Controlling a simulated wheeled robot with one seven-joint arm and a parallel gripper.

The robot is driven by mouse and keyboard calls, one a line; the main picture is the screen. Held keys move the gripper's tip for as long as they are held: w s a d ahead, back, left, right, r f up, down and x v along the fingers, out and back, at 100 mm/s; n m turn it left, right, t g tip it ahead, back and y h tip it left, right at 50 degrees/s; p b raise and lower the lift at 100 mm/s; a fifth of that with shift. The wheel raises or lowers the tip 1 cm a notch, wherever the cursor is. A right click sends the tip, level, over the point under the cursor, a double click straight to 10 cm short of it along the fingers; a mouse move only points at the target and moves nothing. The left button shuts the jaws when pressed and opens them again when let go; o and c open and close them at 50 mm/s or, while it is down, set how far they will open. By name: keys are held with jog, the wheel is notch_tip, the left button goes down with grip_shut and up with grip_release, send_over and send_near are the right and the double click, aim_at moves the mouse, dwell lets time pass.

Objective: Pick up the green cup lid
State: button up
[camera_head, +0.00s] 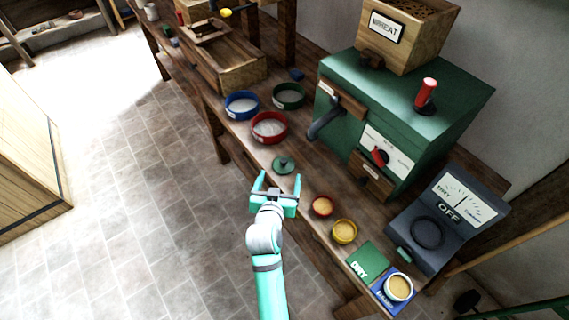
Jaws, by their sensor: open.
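The green cup lid (284,165) lies flat on the wooden bench, a small round disc with a knob on top. My gripper (278,180) is open, its two teal fingers pointing at the lid. The fingertips are just in front of the lid, on the near side in the picture. Nothing shows between the fingers. I cannot tell how high the gripper is above the bench.
Red (270,127), blue (241,105) and green (289,96) round sieves stand behind the lid. A green mill (400,115) stands to the right. Small red (322,206) and yellow (344,232) cups sit right of my gripper. A dark meter (449,221) is further right.

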aim_at(283, 164)
jog(key=shift+r+x, duration=0.15)
jog(key=shift+x, duration=1.75)
jog(key=shift+r+x, duration=0.15)
jog(key=shift+x, duration=1.75)
jog(key=shift+w+d, duration=0.1)
jog(key=shift+w, duration=0.05)
jog(key=shift+c, duration=0.6)
jog(key=c, duration=1)
